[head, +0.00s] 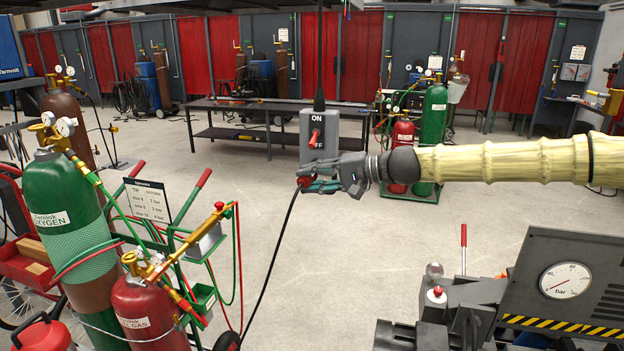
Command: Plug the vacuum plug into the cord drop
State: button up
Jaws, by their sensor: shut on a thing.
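The cord drop (307,145) is a grey box marked ON and OFF with a red switch lever. It hangs from a black cable at the picture's upper middle. My gripper (318,181) reaches in from the right, level with the box's lower edge. It is shut on the vacuum plug (304,181), a small red piece at the fingertips. The fingers hide part of the plug. The plug's black cord (272,255) runs down to the lower left. Just below the box, I cannot tell whether the plug touches it. No socket face shows.
Gas cylinders (62,195) with gauges and hoses stand on a cart at left. A dark metal table (270,135) stands behind the cord drop. A grey machine with a pressure gauge (566,280) fills the lower right. Open concrete floor lies between, with red-curtained booths behind.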

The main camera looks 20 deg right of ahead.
jog(key=shift+w+d+b, duration=0.35)
jog(key=shift+w+d, duration=0.45)
jog(key=shift+w, duration=0.35)
dwell(0.5)
jog(key=o, duration=1.2)
jog(key=shift+v, duration=5.95)
jog(key=shift+d, duration=0.1)
jog(key=shift+f, duration=0.1)
